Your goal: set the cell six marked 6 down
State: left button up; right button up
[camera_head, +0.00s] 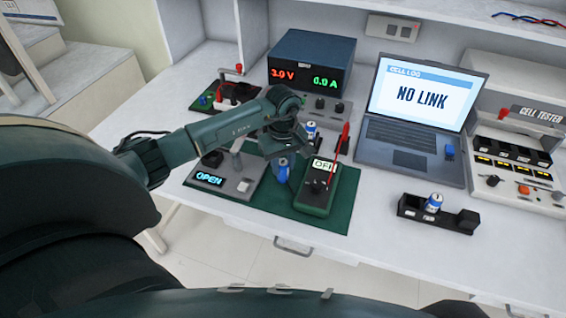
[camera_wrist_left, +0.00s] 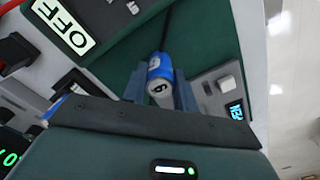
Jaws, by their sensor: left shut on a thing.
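My left gripper (camera_head: 283,160) is shut on a blue cell (camera_head: 283,174) over the green mat, beside the multimeter. In the left wrist view the cell (camera_wrist_left: 160,74) sits between the fingertips (camera_wrist_left: 160,90), and its pale end shows a dark 6. Whether its lower end touches the mat is hard to tell. Another blue and white cell (camera_head: 311,129) shows behind the gripper. My right gripper is not in view.
A green meter (camera_head: 318,190) reading OFF stands right of the gripper, and a grey device showing OPEN (camera_head: 210,179) stands left. A black holder (camera_head: 465,222) with one cell (camera_head: 433,204) lies right, before the laptop (camera_head: 410,120). The cell tester (camera_head: 518,160) is far right.

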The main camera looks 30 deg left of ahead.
pick_arm(q)
jog(key=o, duration=1)
jog(key=shift+f, duration=0.1)
jog(key=shift+o, duration=0.2)
